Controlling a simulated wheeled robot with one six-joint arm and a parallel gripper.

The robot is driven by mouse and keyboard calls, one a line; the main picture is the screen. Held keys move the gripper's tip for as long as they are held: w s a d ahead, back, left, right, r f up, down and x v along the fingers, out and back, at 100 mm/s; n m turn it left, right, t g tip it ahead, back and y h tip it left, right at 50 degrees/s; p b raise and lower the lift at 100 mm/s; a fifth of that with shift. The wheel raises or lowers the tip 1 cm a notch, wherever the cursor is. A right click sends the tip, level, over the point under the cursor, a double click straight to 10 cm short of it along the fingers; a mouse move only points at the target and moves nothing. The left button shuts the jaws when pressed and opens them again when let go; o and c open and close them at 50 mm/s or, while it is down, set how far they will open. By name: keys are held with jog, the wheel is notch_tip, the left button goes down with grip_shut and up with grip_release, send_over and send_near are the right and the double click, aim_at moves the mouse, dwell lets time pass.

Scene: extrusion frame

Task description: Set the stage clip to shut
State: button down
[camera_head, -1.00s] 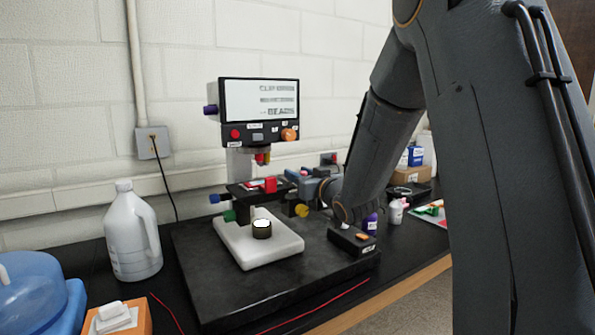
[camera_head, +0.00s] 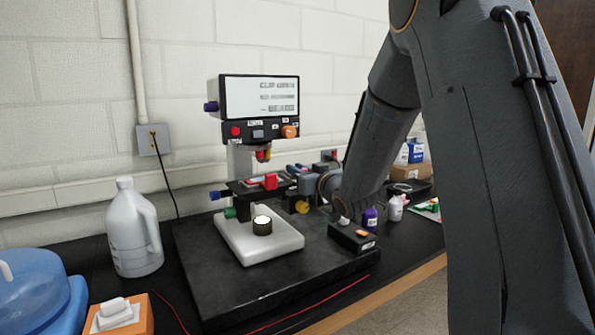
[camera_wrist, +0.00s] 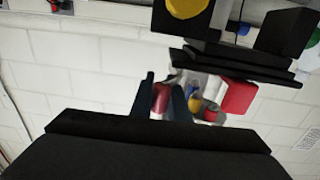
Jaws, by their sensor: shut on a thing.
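The microscope-like device has a dark stage (camera_head: 243,189) with a red block (camera_head: 270,181) on it; the red block (camera_wrist: 238,96) also shows in the wrist view. My gripper (camera_head: 300,180) is at the right side of the stage, just right of the red block. In the wrist view my gripper (camera_wrist: 162,92) is shut on a pinkish-red piece (camera_wrist: 160,99), which lies between the two dark fingers. I cannot tell for sure whether this piece is the stage clip's lever. The screen (camera_head: 261,97) shows a line beginning "CLIP"; the rest is blurred.
A white base with a lit lamp (camera_head: 262,224) is below the stage. Yellow knob (camera_head: 302,207) and black control box (camera_head: 352,237) are close under my arm. A white jug (camera_head: 132,228) stands left. Small bottles (camera_head: 396,208) stand right. The slab's front is clear.

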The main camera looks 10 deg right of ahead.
jog(key=n+g+y, duration=0.1)
jog(key=y, duration=0.1)
jog(key=n+g+y+p, duration=0.1)
jog(key=n+y, duration=0.1)
jog(key=shift+w+y, duration=0.35)
jog(key=shift+y, duration=0.05)
jog(key=n+g+y, duration=0.2)
jog(key=g+y, duration=0.1)
jog(key=n+g+y, duration=0.1)
jog(key=n, duration=0.1)
jog(key=shift+w+a, duration=0.3)
jog(key=shift+a, duration=0.05)
jog(key=n+g+y, duration=0.1)
jog(key=g, duration=0.1)
jog(key=n+g+y+b, duration=0.1)
jog(key=n+g, duration=0.1)
jog(key=shift+w+a+f+y, duration=0.15)
jog(key=shift+a+y, duration=0.15)
jog(key=shift+a, duration=0.05)
jog(key=shift+a+n+g+y+b, duration=0.2)
jog(key=shift+n+g+y+b, duration=0.45)
jog(key=shift+g, duration=0.55)
jog(key=shift+r+n, duration=0.2)
jog(key=shift+n, duration=0.05)
jog(key=c, duration=1.7)
grip_release()
